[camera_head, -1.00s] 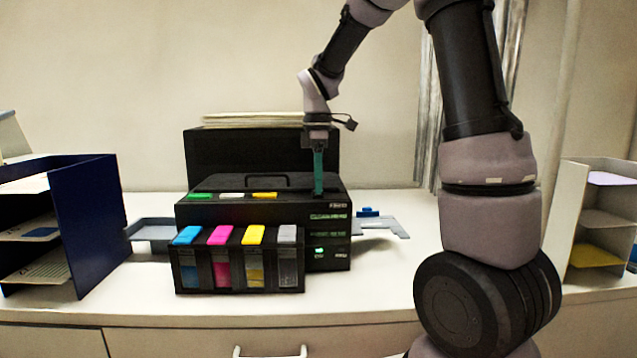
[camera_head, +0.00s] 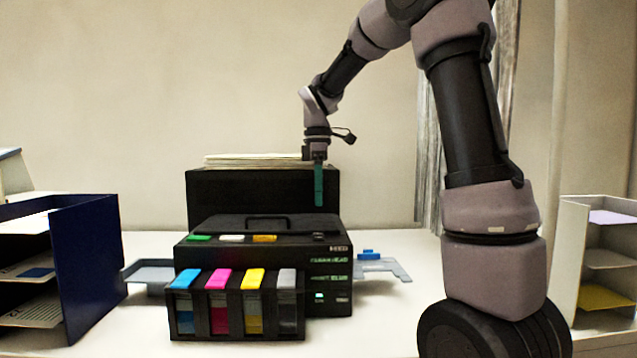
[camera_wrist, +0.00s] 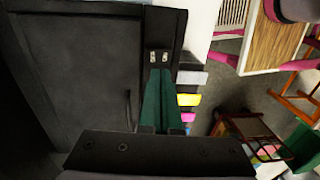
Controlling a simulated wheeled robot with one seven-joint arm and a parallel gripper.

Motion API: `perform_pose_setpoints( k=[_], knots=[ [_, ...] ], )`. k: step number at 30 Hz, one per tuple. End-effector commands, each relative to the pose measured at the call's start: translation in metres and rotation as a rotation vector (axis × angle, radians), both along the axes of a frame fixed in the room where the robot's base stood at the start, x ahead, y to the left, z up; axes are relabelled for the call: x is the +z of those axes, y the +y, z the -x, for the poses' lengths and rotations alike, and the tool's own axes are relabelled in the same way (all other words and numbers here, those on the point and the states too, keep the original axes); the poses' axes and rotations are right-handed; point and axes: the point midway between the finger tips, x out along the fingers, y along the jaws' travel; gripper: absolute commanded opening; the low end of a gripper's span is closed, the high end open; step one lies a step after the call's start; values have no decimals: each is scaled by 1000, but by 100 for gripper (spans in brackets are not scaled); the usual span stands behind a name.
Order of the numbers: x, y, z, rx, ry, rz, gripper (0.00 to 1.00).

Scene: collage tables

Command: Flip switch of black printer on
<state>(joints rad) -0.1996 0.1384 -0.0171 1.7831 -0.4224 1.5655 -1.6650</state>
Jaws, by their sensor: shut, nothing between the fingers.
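The black printer (camera_head: 262,228) stands on the white table, with a raised back panel and a front block of blue, magenta, yellow and grey ink tanks (camera_head: 237,305). Its right front has small labels and a lit green-white spot (camera_head: 319,297). Two small pale marks (camera_wrist: 158,57), possibly the switch, show on the printer top in the wrist view; I cannot tell the switch's position. My gripper (camera_head: 319,205) points down with its green fingers together and empty, just above the printer's right top. In the wrist view, the fingertips (camera_wrist: 158,72) appear close to those marks.
A dark blue paper rack (camera_head: 88,265) stands at the left and a pale rack (camera_head: 567,255) at the right. Grey trays stick out on both sides of the printer. A small blue item (camera_head: 368,254) lies at its right. Free table shows between printer and right rack.

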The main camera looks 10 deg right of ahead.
Motion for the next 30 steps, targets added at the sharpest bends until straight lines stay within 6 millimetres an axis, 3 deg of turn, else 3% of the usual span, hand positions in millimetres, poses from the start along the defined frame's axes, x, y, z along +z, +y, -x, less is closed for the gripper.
perform_pose_setpoints(
  k=[3,8,22,26,30],
  knots=[
    [21,0,-3,0,-2,-1,0],
    [37,-1,-4,0,-1,0,0],
    [43,-2,-1,-16,-7,-1,0],
    [50,-9,15,-130,-52,-13,0],
    [60,-21,49,-374,-135,-51,0]
  ],
)
